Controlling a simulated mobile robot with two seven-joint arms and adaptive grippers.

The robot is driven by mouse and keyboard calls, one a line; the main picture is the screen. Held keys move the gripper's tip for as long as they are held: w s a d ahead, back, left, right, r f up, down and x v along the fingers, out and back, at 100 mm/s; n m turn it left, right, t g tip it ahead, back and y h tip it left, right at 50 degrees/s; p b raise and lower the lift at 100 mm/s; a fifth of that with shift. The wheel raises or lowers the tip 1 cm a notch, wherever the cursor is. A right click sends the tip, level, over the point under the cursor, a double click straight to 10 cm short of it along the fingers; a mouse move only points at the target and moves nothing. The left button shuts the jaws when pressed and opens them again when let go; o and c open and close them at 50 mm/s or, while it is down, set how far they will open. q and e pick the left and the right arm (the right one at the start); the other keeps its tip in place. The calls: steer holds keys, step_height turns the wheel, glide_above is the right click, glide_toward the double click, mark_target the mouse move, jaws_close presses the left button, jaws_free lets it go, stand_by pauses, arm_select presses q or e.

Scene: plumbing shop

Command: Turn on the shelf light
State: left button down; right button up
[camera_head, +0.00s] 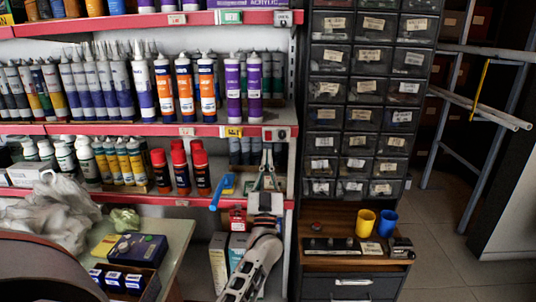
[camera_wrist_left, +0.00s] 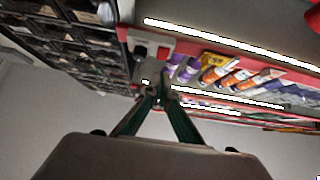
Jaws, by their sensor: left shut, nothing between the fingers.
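A small switch box (camera_head: 275,134) with a dark part and a red part sits on the red front edge of the middle shelf, at its right end. My left gripper (camera_head: 268,150) is shut and empty, its tips just below this box; I cannot tell whether they touch it. In the left wrist view the shut fingertips (camera_wrist_left: 158,91) are close to a grey box on the shelf edge. Bright white strips (camera_wrist_left: 230,45) run along the shelves in that view. My right gripper is not in view.
Shelves of tubes and bottles fill the left, with a blue-handled tool (camera_head: 222,190) left of my gripper. A drawer cabinet (camera_head: 362,115) stands close on the right. Yellow (camera_head: 365,223) and blue cups (camera_head: 387,223) stand on a wooden top below. Open floor lies farther right.

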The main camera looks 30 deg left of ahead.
arm_select(q)
steer(key=s+d+f+b, duration=0.1)
steer(key=s+d+f, duration=0.1)
steer(key=s+f, duration=0.2)
step_height(320, 180, down, 3)
steer(key=shift+d+f, duration=0.15)
steer(key=shift+d, duration=0.05)
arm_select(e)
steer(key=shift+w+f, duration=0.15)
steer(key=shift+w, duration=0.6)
arm_select(q)
steer(key=shift+d, duration=0.1)
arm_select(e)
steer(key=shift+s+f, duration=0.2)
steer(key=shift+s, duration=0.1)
